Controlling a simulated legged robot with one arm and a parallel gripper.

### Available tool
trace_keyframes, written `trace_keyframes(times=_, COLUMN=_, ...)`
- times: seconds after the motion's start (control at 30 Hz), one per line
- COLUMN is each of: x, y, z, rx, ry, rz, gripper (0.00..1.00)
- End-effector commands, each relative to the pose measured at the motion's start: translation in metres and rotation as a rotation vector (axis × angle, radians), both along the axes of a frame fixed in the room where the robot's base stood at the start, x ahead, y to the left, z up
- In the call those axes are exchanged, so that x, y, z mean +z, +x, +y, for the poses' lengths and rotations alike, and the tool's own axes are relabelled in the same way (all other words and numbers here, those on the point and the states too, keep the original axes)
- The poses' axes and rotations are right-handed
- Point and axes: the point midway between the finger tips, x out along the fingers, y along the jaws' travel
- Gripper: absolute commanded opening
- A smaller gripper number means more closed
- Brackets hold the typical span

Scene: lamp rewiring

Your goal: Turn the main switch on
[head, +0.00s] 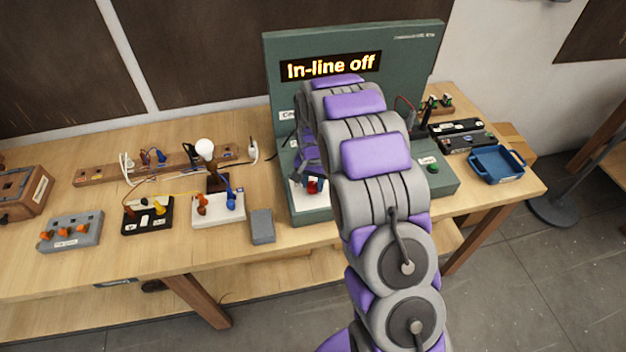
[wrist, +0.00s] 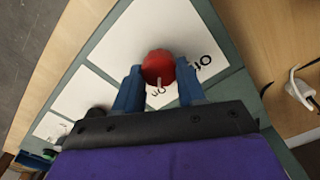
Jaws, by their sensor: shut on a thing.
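The main switch appears as a red round knob (wrist: 158,68) on a white plate (wrist: 130,35) in the wrist view. Lettering that reads like "Off" and "On" is printed beside it. A pale mark on the knob points toward the "On" lettering. My gripper (wrist: 158,80) has its blue fingers on both sides of the knob and is shut on it. In the head view the red knob (head: 315,186) is partly hidden by my arm at the lower left of the green panel (head: 280,50). The panel's display (head: 330,66) reads "In-line off".
A grey block (head: 262,226) lies left of the panel. Further left are a switch board with red and blue parts (head: 218,208), a white bulb (head: 205,147) and a grey strip (head: 70,232). A blue tray (head: 497,163) stands at the right. A white plug (wrist: 300,90) lies beside the panel.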

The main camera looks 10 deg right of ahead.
Motion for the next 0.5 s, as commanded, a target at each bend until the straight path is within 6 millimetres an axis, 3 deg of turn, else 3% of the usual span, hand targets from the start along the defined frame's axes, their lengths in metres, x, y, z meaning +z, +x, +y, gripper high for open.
trace_keyframes(times=0.5, x=-0.0024, y=-0.0028, z=0.0006, rx=-0.032, ry=0.001, rz=0.01, gripper=0.09)
